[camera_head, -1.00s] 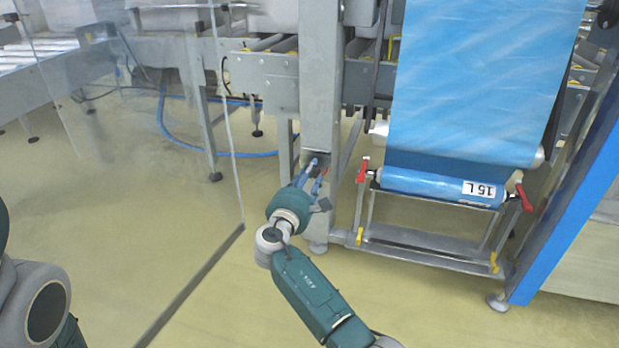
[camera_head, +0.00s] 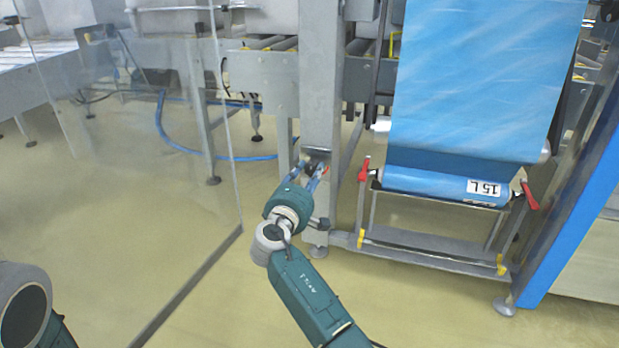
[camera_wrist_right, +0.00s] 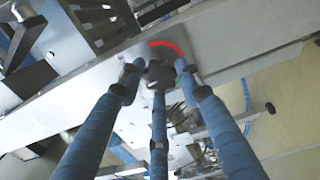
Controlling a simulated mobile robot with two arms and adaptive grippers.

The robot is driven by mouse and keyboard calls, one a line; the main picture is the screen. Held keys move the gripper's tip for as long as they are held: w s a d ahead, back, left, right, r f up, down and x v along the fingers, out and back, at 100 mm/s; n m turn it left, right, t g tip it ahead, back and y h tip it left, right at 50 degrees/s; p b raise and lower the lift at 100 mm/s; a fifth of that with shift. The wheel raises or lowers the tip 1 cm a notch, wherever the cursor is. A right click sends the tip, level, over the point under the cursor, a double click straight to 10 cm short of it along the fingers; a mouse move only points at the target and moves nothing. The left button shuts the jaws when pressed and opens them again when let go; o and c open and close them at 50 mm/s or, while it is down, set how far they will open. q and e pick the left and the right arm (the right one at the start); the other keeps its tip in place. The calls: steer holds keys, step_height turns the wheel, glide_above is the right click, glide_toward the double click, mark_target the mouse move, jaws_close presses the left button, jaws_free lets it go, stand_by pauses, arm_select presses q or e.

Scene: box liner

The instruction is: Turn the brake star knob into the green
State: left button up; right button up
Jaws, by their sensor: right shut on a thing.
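The dark star knob (camera_wrist_right: 160,73) sits on the grey post in the right wrist view, with a red arc (camera_wrist_right: 168,47) above it and a small green patch (camera_wrist_right: 180,66) at its right. My right gripper (camera_wrist_right: 161,82) has its blue fingers closed around the knob; they cover part of it and of the coloured scale. In the head view, my right gripper (camera_head: 312,171) is at the front of the grey post (camera_head: 321,90), and the knob shows only as a small dark spot between the fingers. The knob's pointer cannot be made out. My left gripper is out of view.
Right of the post hangs a blue film web (camera_head: 475,80) over a roll labelled 15 L, with red levers (camera_head: 364,170) at its ends. A clear panel (camera_head: 130,150) stands at the left. The floor (camera_head: 230,310) in front is open.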

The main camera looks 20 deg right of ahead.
steer(key=shift+d+m, duration=0.2)
steer(key=shift+m, duration=0.2)
steer(key=o, duration=1.2)
steer(key=shift+s, duration=0.1)
steer(key=shift+c, duration=0.2)
steer(key=shift+s+a, duration=0.3)
steer(key=v, duration=0.6)
steer(key=shift+s, duration=0.3)
steer(key=shift+a, duration=0.25)
